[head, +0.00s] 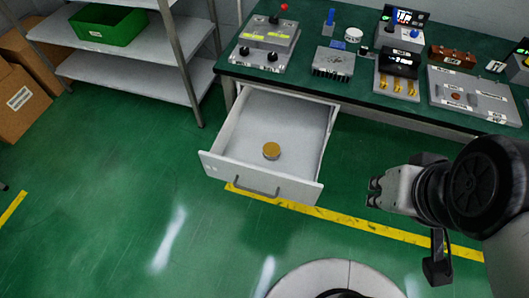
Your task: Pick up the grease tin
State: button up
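A small round tin (271,150) with a golden-brown lid sits upright in the open drawer (240,132), near its front panel. It looks like the grease tin, but I can read no label on it. The drawer holds nothing else that I can see. My gripper (374,192) is to the right of the drawer, apart from it and from the tin, and points left. Its fingers are small and dark here, and I cannot tell whether they are open or shut. It shows no held object.
The drawer hangs under a green-topped workbench (300,80) carrying several devices and a white round container (353,34). A metal shelf (140,77) with a green bin (108,25) stands at left, beside cardboard boxes (18,100). The green floor before the drawer is clear.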

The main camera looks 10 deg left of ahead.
aim_at(271, 150)
jog(key=i+j, duration=0.15)
jog(key=j, duration=0.2)
jog(key=i+j, duration=0.1)
jog(key=j, duration=0.25)
jog(key=i+j+z, duration=0.1)
jog(key=j, duration=0.3)
jog(key=i+j, duration=0.15)
jog(key=j, duration=0.2)
